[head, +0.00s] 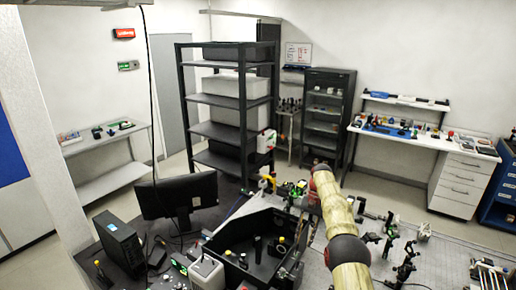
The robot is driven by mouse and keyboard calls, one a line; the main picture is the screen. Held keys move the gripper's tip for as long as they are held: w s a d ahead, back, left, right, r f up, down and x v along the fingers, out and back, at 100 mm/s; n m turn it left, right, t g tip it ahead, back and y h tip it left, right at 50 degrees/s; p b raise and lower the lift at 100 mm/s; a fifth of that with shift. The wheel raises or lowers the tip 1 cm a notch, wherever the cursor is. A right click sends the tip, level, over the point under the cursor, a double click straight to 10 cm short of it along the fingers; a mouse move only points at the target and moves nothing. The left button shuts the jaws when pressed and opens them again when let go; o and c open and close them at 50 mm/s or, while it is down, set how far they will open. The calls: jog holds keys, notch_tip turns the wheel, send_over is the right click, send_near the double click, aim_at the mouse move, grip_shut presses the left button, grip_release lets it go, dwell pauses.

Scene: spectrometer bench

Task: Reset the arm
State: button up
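My arm (338,212) shows in the head view, with pale wood-coloured links and dark reddish-brown joints. It rises from the bottom edge, right of centre, and reaches away over the optics bench (438,262). Its far visible joint is near the middle of the picture. I cannot make out my gripper beyond that joint, so its fingers and anything in them are hidden.
A black open-topped enclosure (235,262) stands left of my arm. Small optical mounts (405,262) stand to its right. A monitor (177,196) and a black computer case (119,242) are at left. Shelving (213,132) and a white side bench (420,141) stand behind.

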notch_tip(320, 180, up, 8)
jog(key=s+a+t+b, duration=0.1)
jog(key=s+t+b, duration=0.1)
jog(key=b, duration=0.2)
jog(key=s+a+r+n+t+h+b, duration=0.15)
jog(key=s+r+b, duration=0.3)
jog(key=s, duration=0.45)
jog(key=s+a+r+n+t+h+b, duration=0.15)
jog(key=s+r+b, duration=0.3)
jog(key=s, duration=0.45)
jog(key=s+f+t+b, duration=0.1)
jog(key=s+f+b, duration=0.2)
jog(key=s, duration=0.6)
jog(key=s+f+n+t+b, duration=0.1)
jog(key=s+f+t+b, duration=0.1)
jog(key=s+f, duration=0.5)
jog(key=s+f+t+b, duration=0.2)
jog(key=s+f+b, duration=0.2)
jog(key=s, duration=0.8)
jog(key=shift+s+f+n, duration=0.2)
jog(key=shift+f+n, duration=0.2)
jog(key=shift+f, duration=0.55)
jog(key=shift+o, duration=0.3)
